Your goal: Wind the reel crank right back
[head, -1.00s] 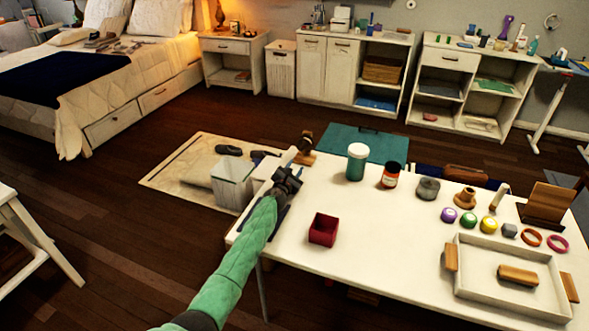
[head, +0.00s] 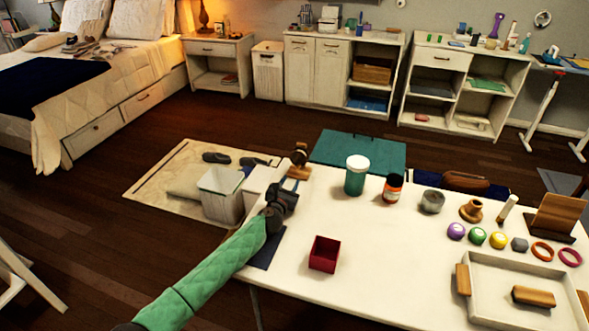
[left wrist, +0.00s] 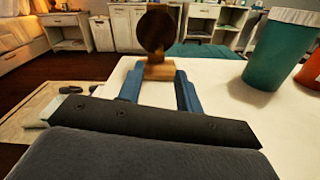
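The reel (head: 299,158) is a dark round disc on a small wooden stand at the table's far left corner. In the left wrist view the reel (left wrist: 156,28) stands upright straight ahead, its wooden foot (left wrist: 158,71) lying between or just beyond my fingertips. I cannot make out the crank handle; it may be hidden behind the disc. My left gripper (head: 291,185) is on the near side of the reel, low over the table. In the left wrist view the left gripper (left wrist: 158,80) has its two blue fingers apart with nothing clamped. My right gripper is not in view.
A teal jar (head: 355,177) and an orange jar (head: 392,190) stand right of the reel. A red box (head: 324,254) sits on the white table (head: 400,260) nearer me. A white bin (head: 221,195) stands left of the table. The table's middle is clear.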

